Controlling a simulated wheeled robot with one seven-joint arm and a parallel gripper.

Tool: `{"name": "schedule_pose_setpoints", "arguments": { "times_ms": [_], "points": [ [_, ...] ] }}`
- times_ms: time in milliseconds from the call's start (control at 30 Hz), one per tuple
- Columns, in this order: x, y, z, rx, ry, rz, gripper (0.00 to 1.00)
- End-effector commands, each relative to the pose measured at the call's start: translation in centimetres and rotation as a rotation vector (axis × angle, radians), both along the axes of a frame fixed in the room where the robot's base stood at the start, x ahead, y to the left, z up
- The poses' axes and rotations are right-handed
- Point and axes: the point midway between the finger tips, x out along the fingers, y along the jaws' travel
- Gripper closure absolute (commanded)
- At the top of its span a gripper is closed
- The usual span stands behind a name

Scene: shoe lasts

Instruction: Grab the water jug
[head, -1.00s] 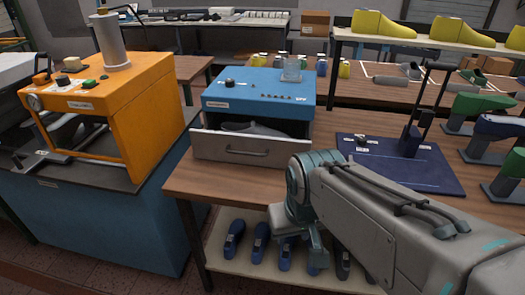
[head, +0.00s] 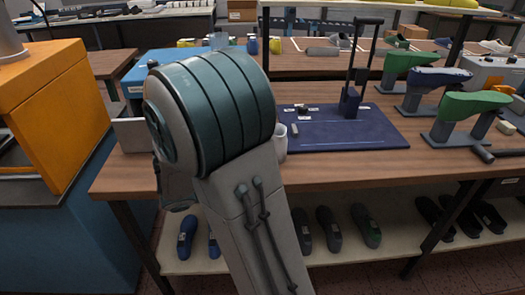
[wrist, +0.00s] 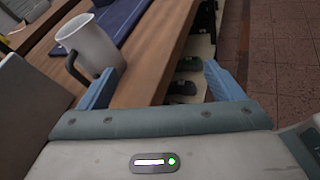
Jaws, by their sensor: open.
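The water jug is a pale grey-white jug (wrist: 92,46) with a dark handle, standing upright on the wooden table in the wrist view, at upper left. Its handle faces the near left. In the head view only a narrow strip of the jug (head: 281,143) shows, at the right edge of my arm, which hides the rest. My gripper (wrist: 161,70) is open, its two blue fingers wide apart with nothing between them. The left finger is close to the jug's lower right side in the picture; I cannot tell whether they touch. My arm hides the gripper in the head view.
A dark blue mat (head: 345,132) with a tall black-handled device lies right of the jug. Green and blue shoe lasts on stands (head: 470,105) are farther right. The open drawer front (head: 131,134) is left of my arm.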

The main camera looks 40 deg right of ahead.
Motion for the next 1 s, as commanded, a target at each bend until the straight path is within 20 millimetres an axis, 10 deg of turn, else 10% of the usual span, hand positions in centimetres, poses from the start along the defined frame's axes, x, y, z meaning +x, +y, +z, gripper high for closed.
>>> {"name": "schedule_pose_setpoints", "arguments": {
  "times_ms": [300,1000],
  "points": [
    [6.7,0.3,-2.7,-0.304,0.231,0.278,0.12],
    [9.1,-8.4,-2.6,-0.326,0.244,0.299,0.12]
  ]
}}
